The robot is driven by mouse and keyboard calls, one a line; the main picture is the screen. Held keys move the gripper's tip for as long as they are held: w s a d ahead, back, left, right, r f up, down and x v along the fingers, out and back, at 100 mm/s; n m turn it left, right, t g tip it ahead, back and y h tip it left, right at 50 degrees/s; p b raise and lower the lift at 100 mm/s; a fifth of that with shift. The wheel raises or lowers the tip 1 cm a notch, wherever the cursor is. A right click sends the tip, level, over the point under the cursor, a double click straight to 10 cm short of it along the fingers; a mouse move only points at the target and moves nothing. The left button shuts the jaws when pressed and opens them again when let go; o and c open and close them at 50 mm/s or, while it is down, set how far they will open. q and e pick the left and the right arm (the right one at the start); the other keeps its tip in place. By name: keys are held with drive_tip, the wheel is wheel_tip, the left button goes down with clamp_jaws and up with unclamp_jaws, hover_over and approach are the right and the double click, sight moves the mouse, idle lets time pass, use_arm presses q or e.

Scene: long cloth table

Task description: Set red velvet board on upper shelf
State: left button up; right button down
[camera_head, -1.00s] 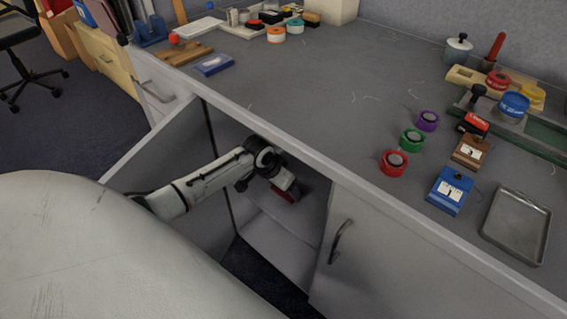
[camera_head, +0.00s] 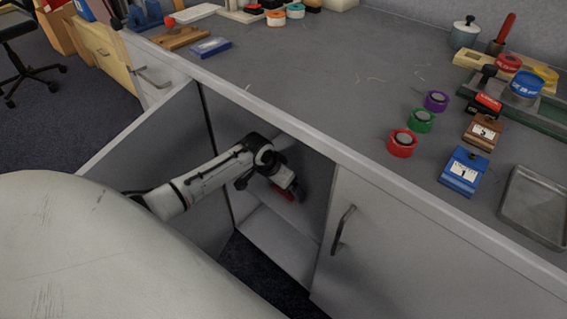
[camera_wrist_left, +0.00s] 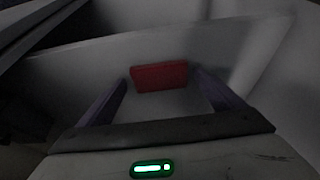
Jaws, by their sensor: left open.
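In the left wrist view the red board (camera_wrist_left: 159,76) lies on a pale shelf (camera_wrist_left: 215,55), just beyond and between the fingertips. My left gripper (camera_wrist_left: 165,92) is open, with a finger to each side; I see no finger pressing on the board. It also shows in the head view (camera_head: 293,188), reaching into the cabinet. My right gripper is not in view.
The open cabinet door (camera_head: 150,150) stands left of my arm, and a closed door with a handle (camera_head: 343,230) is to the right. The worktop edge (camera_head: 300,130) runs above. A pale lower cabinet floor (camera_head: 265,245) shows below. Tape rolls (camera_head: 402,143) and a tray (camera_head: 535,205) are on top.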

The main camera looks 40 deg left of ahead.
use_arm(q)
drive_tip(key=shift+r, duration=0.3)
drive_tip(key=p+v, duration=0.5)
drive_tip(key=p, duration=0.2)
drive_tip(key=shift+w, duration=0.1)
drive_tip(key=p+v, duration=0.2)
drive_tip(key=p, duration=0.1)
drive_tip(key=shift+r, duration=0.1)
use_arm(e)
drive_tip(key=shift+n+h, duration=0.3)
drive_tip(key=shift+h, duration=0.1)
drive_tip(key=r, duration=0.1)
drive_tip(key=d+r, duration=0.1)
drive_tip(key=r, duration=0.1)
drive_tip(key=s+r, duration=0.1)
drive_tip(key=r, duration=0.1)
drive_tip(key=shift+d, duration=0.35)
